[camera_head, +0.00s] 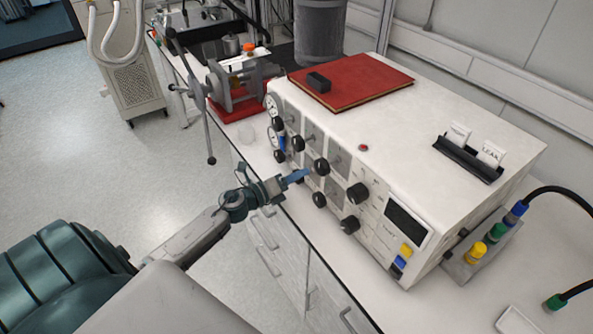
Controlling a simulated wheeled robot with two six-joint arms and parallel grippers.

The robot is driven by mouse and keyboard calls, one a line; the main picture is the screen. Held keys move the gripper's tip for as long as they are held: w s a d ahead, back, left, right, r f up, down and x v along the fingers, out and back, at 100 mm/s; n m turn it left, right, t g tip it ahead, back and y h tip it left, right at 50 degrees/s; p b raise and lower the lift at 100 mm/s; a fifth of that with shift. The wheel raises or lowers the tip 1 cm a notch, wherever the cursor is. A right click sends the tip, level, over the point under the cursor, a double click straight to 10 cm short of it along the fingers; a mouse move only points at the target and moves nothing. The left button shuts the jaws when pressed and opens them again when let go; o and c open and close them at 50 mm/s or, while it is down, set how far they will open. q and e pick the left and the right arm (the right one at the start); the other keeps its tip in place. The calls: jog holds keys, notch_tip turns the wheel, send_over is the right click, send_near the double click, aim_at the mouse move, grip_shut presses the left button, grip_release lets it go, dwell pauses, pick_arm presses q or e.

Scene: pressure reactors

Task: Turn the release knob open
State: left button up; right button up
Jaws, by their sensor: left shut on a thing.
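The white control box (445,193) stands on the bench with its front panel facing left. Several black knobs sit on that panel, among them an upper middle knob (321,167), a lower knob (319,199) and a larger knob (357,193). Labels are too small to read, so I cannot tell which is the release knob. My left gripper (302,175) reaches in from the left, its blue fingers at the panel beside the upper middle knob. It is shut on a knob there; the fingers partly hide the contact. My right gripper is not in view.
A red book (365,82) with a small black block (318,82) lies on the box. A black card holder (467,159) stands at its right. A clamp-like apparatus (238,88) with a long lever stands behind on a red base. Open floor is at left.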

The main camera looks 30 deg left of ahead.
pick_arm(q)
jog(key=n+p, duration=0.5)
jog(key=n, duration=0.1)
jog(key=shift+r+n, duration=0.15)
jog(key=shift+n, duration=0.15)
jog(key=n+p, duration=0.2)
jog(key=n, duration=0.1)
jog(key=shift+f+n+p, duration=0.2)
jog(key=shift+n+p, duration=0.45)
jog(key=shift+n, duration=0.15)
jog(key=o, duration=1)
jog(key=shift+c, duration=0.2)
jog(key=shift+f, duration=0.1)
jog(key=b+v, duration=0.4)
jog(key=v, duration=0.6)
jog(key=shift+s+a, duration=0.2)
jog(key=shift+s, duration=0.15)
